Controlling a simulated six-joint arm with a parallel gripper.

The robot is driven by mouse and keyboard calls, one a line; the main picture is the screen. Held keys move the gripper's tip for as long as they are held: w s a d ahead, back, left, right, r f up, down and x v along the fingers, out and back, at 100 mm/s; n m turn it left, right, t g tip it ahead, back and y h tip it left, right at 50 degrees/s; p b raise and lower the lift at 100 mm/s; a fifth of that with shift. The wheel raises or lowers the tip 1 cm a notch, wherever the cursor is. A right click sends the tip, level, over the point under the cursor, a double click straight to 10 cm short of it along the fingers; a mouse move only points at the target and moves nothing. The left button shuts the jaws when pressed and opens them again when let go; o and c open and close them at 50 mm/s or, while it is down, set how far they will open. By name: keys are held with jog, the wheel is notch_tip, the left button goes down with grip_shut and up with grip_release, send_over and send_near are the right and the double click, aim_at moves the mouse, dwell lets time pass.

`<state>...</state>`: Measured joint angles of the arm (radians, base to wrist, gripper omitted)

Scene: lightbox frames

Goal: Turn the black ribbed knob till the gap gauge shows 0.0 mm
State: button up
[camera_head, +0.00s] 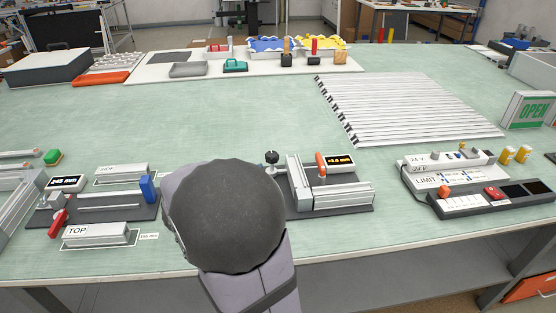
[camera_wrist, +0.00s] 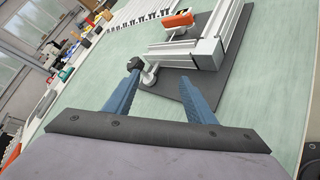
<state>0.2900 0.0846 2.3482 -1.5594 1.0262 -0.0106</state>
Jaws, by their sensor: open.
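The black ribbed knob (camera_head: 271,157) stands at the left end of a grey metal fixture (camera_head: 330,196) on a dark base. The gap gauge (camera_head: 340,160) is a small black display with lit digits, too small to read surely. In the wrist view, the knob (camera_wrist: 134,63) shows at the tip of the left blue finger; I cannot tell if they touch. My gripper (camera_wrist: 161,74) is open, its fingers well apart, with nothing between them but part of the fixture beyond. In the head view my arm hides the fingers.
An orange lever (camera_head: 321,165) rises from the fixture beside the gauge. Another fixture with a blue block (camera_head: 148,189) stands to the left. Slatted rails (camera_head: 410,108) lie behind. A control box (camera_head: 490,197) is at the right. Green table is clear between them.

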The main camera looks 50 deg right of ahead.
jog(key=w+d+n+h+b, duration=0.1)
jog(key=d+n, duration=0.1)
jog(key=n, duration=0.1)
jog(key=w+d+f+n+t+h+b, duration=0.1)
jog(key=w+d+n, duration=0.1)
jog(key=d+n, duration=0.1)
jog(key=w+d+n+t+h+b, duration=0.1)
jog(key=d+n+h, duration=0.1)
jog(key=d, duration=0.1)
jog(key=shift+w+d+f+n, duration=0.2)
jog(key=shift+w+n, duration=0.1)
jog(key=shift+n, duration=0.1)
jog(key=shift+w+d+n+b, duration=0.3)
jog(key=shift+n+b, duration=0.05)
jog(key=shift+n, duration=0.15)
jog(key=shift+w+d+p, duration=0.2)
jog(key=shift+w+d, duration=0.05)
jog(key=shift+d, duration=0.95)
jog(key=shift+w+d+p, duration=0.2)
jog(key=shift+d+p, duration=0.05)
jog(key=shift+d, duration=0.9)
jog(key=shift+w+d+p, duration=0.2)
jog(key=shift+w+d, duration=0.05)
jog(key=shift+d, duration=0.95)
jog(key=c, duration=1)
